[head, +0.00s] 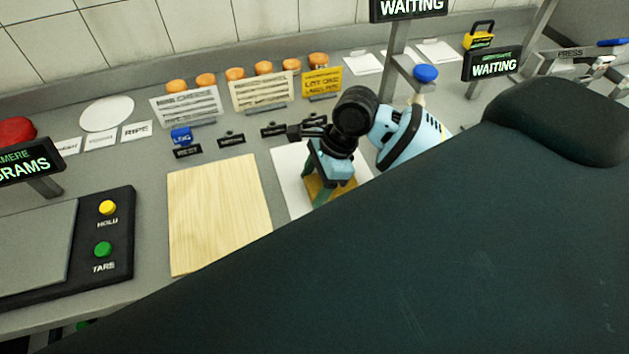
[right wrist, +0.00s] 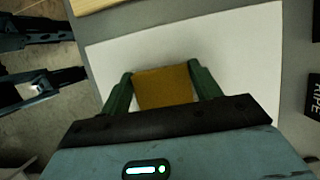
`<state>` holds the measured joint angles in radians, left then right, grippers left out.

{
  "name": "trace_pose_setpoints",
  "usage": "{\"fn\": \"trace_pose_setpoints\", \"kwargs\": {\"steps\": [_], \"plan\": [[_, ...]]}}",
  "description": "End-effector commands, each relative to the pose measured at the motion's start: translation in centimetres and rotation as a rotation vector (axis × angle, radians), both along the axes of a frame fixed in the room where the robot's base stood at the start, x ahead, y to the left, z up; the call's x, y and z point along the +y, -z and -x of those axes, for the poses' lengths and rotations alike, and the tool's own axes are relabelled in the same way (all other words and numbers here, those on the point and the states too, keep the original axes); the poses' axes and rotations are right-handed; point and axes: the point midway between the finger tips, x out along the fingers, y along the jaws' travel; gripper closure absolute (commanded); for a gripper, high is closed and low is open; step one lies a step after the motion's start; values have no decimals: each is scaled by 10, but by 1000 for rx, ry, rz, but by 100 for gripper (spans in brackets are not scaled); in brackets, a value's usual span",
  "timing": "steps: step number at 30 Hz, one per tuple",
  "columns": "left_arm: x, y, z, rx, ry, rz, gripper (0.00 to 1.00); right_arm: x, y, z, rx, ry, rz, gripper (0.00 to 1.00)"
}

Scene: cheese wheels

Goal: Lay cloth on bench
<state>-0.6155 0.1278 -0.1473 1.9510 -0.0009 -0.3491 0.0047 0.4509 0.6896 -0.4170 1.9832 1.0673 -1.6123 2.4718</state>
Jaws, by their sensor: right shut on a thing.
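My right gripper (head: 329,190) is over the white sheet (head: 290,178) on the bench, pointing down. Its green fingers are shut on a flat mustard-brown piece, the cloth (head: 314,184). In the right wrist view the cloth (right wrist: 165,86) spans the gap between the two fingers of the right gripper (right wrist: 164,92), with the white sheet (right wrist: 240,55) behind it. I cannot tell whether the cloth touches the sheet. The gripper hides part of the cloth in the head view. My left gripper does not show clearly.
A wooden board (head: 218,215) lies left of the sheet on the grey bench (head: 150,190). A scale (head: 118,235) with two buttons stands further left. Small label signs (head: 231,139), card stands (head: 187,105) and orange-topped jars (head: 264,67) line the back. A dark green mass fills the lower right.

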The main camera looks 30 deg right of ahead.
Motion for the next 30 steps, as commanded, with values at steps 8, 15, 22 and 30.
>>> {"fn": "trace_pose_setpoints", "kwargs": {"steps": [8,15,22,30], "plan": [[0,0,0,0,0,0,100,0,2,0,0,0,-1,18],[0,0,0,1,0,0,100,0,2,0,0,0,-1,16],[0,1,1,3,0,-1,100,-4,-10,1,-2,-1,-2,16],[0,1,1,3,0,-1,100,-23,-58,5,-5,0,0,16]]}}
